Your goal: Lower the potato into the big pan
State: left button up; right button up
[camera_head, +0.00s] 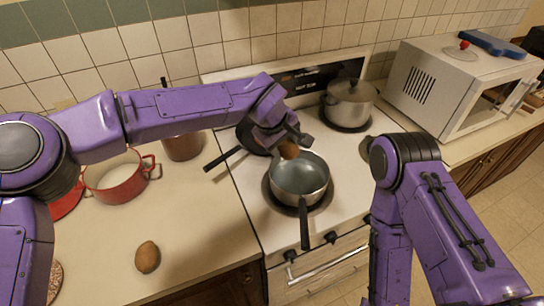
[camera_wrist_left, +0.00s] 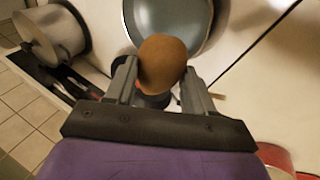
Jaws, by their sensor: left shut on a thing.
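My left gripper (camera_head: 291,141) is shut on a brown potato (camera_head: 289,151), held at the far rim of a grey pan (camera_head: 312,183) on the front of the stove. In the left wrist view the potato (camera_wrist_left: 163,62) sits between both fingers and overlaps the edge of the pan (camera_wrist_left: 190,25). The height between potato and pan is hard to judge. The pan's inside looks empty where visible, and its black handle points to the front. A darker pan (camera_head: 247,137) lies behind, partly hidden by my left arm. My right gripper is out of view.
A lidded pot (camera_head: 350,103) stands at the back right of the stove, beside a microwave (camera_head: 440,85). A red pot (camera_head: 115,185), a brown container (camera_head: 183,147) and another brown roundish item (camera_head: 147,257) are on the left counter. My right arm is near the stove's front right.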

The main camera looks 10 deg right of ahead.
pick_arm(q)
jog(key=shift+w+d+f, duration=0.2)
jog(key=shift+w+d, duration=0.4)
jog(key=shift+w, duration=0.25)
jog(key=shift+w+d, duration=0.25)
jog(key=shift+w, duration=0.05)
jog(key=shift+f+b, duration=1.7)
jog(key=shift+f, duration=3.7)
jog(key=shift+f+b, duration=0.65)
jog(key=shift+f, duration=1.05)
jog(key=o, duration=1.2)
jog(key=shift+s, duration=0.1)
